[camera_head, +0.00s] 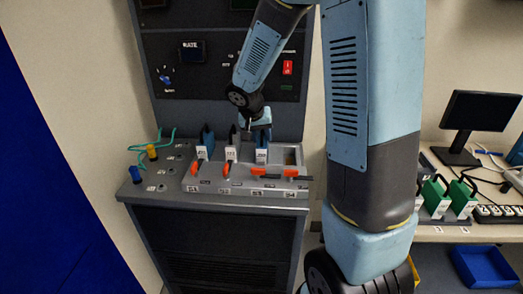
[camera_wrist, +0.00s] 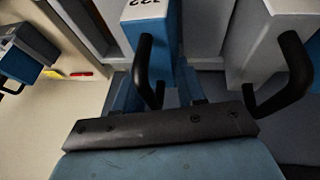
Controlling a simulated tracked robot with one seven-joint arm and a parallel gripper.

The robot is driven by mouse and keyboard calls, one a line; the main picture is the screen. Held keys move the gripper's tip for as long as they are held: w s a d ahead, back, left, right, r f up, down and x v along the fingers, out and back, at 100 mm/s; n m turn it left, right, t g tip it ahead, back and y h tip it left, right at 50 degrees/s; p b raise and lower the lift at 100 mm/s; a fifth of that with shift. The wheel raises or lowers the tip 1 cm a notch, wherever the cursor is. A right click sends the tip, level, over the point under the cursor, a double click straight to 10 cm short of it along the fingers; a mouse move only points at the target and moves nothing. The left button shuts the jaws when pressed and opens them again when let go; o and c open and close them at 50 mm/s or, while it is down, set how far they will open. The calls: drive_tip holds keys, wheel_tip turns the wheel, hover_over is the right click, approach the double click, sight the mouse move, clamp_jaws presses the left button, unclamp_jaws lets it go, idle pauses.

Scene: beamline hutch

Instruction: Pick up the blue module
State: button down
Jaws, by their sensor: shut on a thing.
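The blue module (camera_head: 262,147) with a white front label stands in the third slot from the left on the grey console. My gripper (camera_head: 261,129) is directly above it, pointing down. In the wrist view the blue module (camera_wrist: 168,42) is at top centre, with its black loop handle (camera_wrist: 143,62). My gripper (camera_wrist: 157,97) is shut on that handle; the dark bar in front hides part of the grip. I cannot tell whether the module is lifted from its slot at all.
A grey module (camera_head: 232,148) stands close beside it and another blue one (camera_head: 206,142) further left. The fourth slot (camera_head: 292,157) is empty. Orange levers (camera_head: 258,171) line the front. Green modules (camera_head: 462,198) and a monitor (camera_head: 481,112) stand on the right table.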

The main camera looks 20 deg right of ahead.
drive_tip(key=shift+r, duration=0.1)
wheel_tip(320, 180, up, 10)
drive_tip(key=shift+f, duration=0.1)
idle(0.4)
drive_tip(key=shift+f, duration=0.1)
idle(0.4)
drive_tip(key=shift+y, duration=0.9)
drive_tip(key=shift+d+f, duration=0.1)
drive_tip(key=shift+f, duration=4)
drive_tip(key=shift+f, duration=0.5)
drive_tip(key=c, duration=0.6)
unclamp_jaws()
drive_tip(key=v, duration=1.3)
drive_tip(key=shift+s+r, duration=0.25)
drive_tip(key=shift+s, duration=0.1)
